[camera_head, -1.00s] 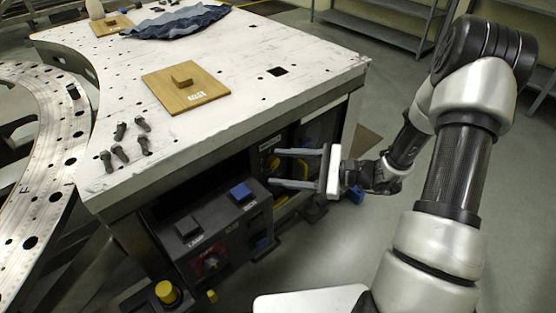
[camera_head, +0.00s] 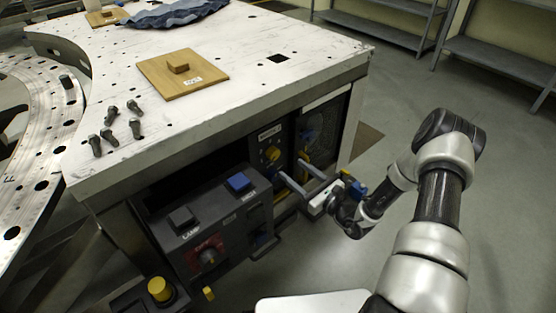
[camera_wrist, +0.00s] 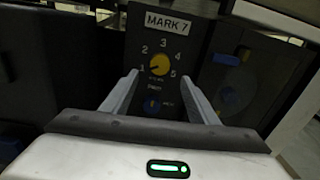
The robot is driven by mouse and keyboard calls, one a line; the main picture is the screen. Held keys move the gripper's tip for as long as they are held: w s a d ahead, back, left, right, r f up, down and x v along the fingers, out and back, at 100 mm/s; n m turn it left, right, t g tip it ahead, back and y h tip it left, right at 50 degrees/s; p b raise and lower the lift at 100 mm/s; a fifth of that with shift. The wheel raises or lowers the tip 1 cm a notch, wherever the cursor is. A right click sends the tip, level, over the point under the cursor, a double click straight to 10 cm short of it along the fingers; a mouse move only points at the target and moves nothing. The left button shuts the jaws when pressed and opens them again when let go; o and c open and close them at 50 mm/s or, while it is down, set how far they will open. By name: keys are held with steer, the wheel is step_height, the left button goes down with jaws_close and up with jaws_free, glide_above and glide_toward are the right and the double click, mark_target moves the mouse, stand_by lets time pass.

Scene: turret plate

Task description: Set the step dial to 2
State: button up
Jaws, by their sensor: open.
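The step dial is a small yellow knob (camera_wrist: 159,64) on a dark panel (camera_wrist: 180,30) labelled MARK 7, with the numbers 1 to 5 around it. Its dark pointer mark seems to face left, towards 1. In the head view the yellow dial (camera_head: 272,154) sits on the front of the bench, under the top. My gripper (camera_head: 292,169) is open and empty in front of the panel. In the wrist view its fingers (camera_wrist: 159,76) lie either side of the dial, slightly below it, with no visible contact.
The bench top (camera_head: 250,70) overhangs the panel. Floor at right is clear.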

mark_target(275, 156)
steer(key=b+x, duration=0.1)
steer(key=x, duration=0.8)
steer(key=c, duration=1)
steer(key=shift+c, duration=0.2)
steer(key=m+p, duration=0.1)
steer(key=m, duration=0.5)
steer(key=m+p, duration=0.1)
steer(key=m, duration=0.4)
steer(key=shift+s+f+m+p, duration=0.1)
steer(key=shift+m+p, duration=0.2)
steer(key=shift+m, duration=0.1)
